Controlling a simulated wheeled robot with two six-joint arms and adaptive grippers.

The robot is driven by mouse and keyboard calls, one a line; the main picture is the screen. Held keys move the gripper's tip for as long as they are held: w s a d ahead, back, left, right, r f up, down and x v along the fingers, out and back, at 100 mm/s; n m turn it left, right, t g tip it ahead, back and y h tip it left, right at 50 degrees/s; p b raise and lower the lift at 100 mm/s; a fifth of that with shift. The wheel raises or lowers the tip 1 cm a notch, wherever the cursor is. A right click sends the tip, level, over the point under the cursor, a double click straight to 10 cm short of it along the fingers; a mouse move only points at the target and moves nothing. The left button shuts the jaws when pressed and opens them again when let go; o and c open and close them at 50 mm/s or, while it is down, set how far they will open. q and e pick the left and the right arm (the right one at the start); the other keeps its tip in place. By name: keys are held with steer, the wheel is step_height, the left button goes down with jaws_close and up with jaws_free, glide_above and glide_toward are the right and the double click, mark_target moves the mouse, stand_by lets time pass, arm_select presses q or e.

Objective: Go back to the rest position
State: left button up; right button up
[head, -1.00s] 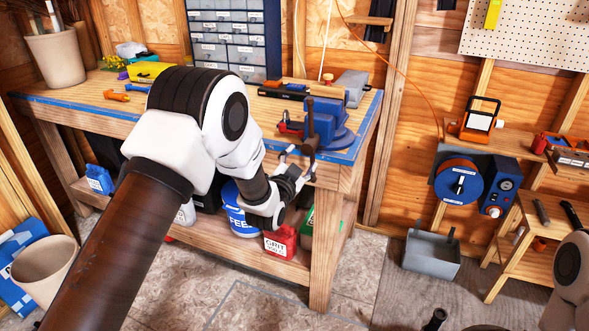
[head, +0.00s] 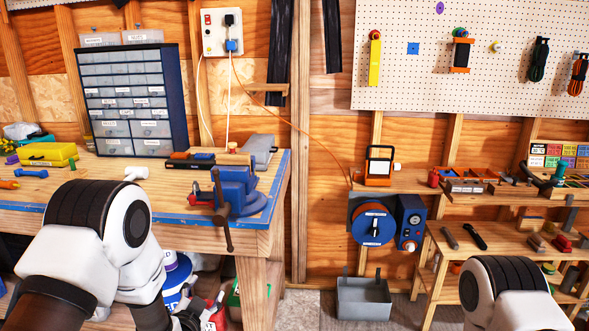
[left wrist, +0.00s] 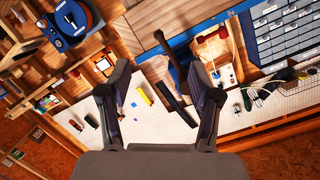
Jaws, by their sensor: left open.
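My left arm, with its white joint (head: 130,220), comes in from the lower left of the head view, in front of the workbench. The left gripper (head: 188,318) shows only in part at the bottom edge there, below the bench top. In the left wrist view the left gripper (left wrist: 158,65) has its two dark fingers wide apart, with nothing seen held between them. Of my right arm, only a white and black joint (head: 510,290) shows at the lower right of the head view. The right gripper is out of view.
The workbench (head: 170,215) carries a blue vise (head: 238,190) at its right end, close to my left arm. A grey bin (head: 363,302) stands on the floor, right of the bench. Shelves (head: 490,240) stand at the right, behind my right arm.

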arm_select(q)
steer(key=s+a+f+n+g, duration=0.15)
steer(key=s+f+g, duration=0.55)
steer(key=s+f, duration=1.1)
steer(key=s+f+n+g, duration=0.2)
steer(key=s+g, duration=0.2)
steer(key=s, duration=0.6)
steer(key=s+f+n+g, duration=0.3)
steer(key=s+g, duration=0.2)
steer(key=s, duration=0.6)
steer(key=shift+d, duration=0.35)
